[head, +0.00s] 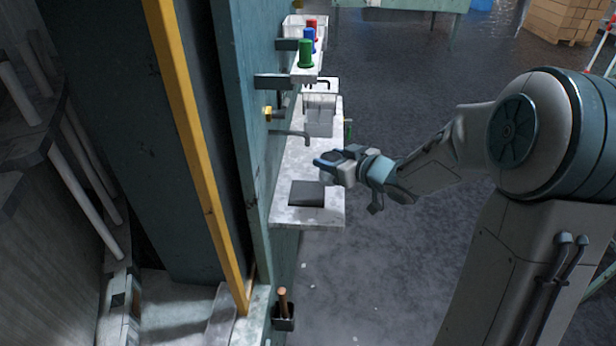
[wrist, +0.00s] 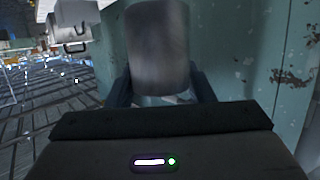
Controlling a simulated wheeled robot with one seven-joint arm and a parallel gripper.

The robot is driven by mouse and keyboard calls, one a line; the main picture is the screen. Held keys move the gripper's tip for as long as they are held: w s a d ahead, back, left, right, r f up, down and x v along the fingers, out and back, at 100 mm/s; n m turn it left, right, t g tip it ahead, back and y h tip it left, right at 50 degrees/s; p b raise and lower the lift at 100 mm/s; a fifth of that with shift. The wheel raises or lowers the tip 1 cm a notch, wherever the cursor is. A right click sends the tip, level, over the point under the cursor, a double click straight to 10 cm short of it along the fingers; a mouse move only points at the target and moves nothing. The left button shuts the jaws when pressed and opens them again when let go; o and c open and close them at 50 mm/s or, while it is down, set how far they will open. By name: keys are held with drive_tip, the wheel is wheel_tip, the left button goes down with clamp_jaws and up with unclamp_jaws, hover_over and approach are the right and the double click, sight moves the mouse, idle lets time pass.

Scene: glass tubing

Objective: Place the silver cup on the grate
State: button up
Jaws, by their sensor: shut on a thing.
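The silver cup (wrist: 158,45) fills the upper middle of the wrist view, blurred and greyish. My gripper (wrist: 160,92) is shut on it, with a dark finger at each side of its lower part. In the head view my gripper (head: 330,163) is over the pale ledge, and the cup is hard to make out there. The grate (head: 307,194) is a dark square set in the near part of the ledge. My gripper appears just beyond it and to the right in the picture. I cannot tell its height above the ledge.
A thin spout (head: 291,133) sticks out from the wall over the ledge (head: 284,212), close to my gripper. Green (head: 305,54), blue and red spools sit on an upper shelf.

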drive_tip(key=shift+w+a+f, duration=0.95)
drive_tip(key=shift+a+f, duration=0.05)
drive_tip(key=shift+f, duration=0.5)
drive_tip(key=shift+w+a+f, duration=0.9)
drive_tip(key=shift+a+f, duration=0.1)
drive_tip(key=shift+f, duration=0.5)
drive_tip(key=shift+w+a+f, duration=0.95)
drive_tip(key=shift+a+f, duration=0.05)
drive_tip(key=shift+f, duration=0.5)
drive_tip(key=shift+f, duration=0.1)
drive_tip(key=shift+f+b, duration=0.2)
drive_tip(key=shift+b, duration=0.15)
drive_tip(key=o, duration=1.1)
drive_tip(key=shift+r, duration=0.1)
drive_tip(key=shift+r, duration=0.15)
